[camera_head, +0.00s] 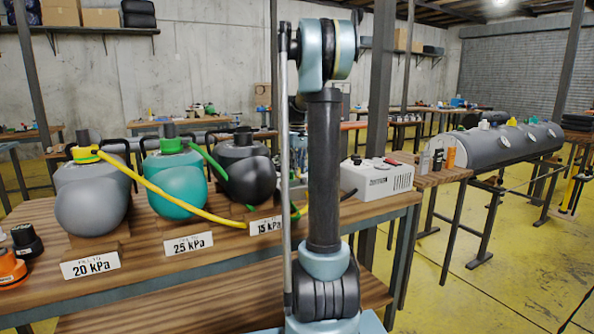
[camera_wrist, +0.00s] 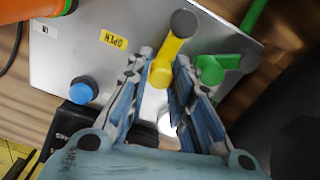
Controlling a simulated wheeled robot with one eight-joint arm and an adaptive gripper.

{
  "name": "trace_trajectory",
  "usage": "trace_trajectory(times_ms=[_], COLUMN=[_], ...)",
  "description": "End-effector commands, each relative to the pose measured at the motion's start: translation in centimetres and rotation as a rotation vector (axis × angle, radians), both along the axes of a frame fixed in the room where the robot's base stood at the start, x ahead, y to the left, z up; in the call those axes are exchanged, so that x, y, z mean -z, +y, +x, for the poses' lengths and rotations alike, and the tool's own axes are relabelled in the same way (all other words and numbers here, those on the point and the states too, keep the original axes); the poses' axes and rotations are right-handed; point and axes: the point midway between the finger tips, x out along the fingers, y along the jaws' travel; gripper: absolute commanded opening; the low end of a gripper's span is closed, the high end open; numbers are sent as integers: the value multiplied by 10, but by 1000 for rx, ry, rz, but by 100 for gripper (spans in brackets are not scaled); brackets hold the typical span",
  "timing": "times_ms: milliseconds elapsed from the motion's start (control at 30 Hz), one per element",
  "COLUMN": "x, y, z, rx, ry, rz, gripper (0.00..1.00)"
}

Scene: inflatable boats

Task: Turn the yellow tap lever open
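In the wrist view, the yellow tap lever (camera_wrist: 171,50) is a short bar with a dark grey round end at its upper right. It is on a grey metal panel (camera_wrist: 75,55). My gripper (camera_wrist: 164,56) is open, with one finger on each side of the lever's lower part. The fingers look apart, not shut on it; contact with the right finger cannot be told. A yellow OPEN label (camera_wrist: 113,40) lies left of the lever. In the head view, my arm hides the gripper and lever.
A green lever (camera_wrist: 212,68) sits close right of my right finger, with a green hose above. A blue knob (camera_wrist: 84,90) and an orange part (camera_wrist: 35,8) lie left. Pressure vessels (camera_head: 90,195) with hoses and a white box (camera_head: 377,178) stand on the wooden bench (camera_head: 225,240).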

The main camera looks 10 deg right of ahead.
Motion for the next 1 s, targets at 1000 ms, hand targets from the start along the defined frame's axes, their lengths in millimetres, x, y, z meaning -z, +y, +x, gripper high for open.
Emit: trace_trajectory(times_ms=[1000], x=[-1], y=[-26], z=[2], rx=[470], ry=[-2], rz=[0], gripper=[0])
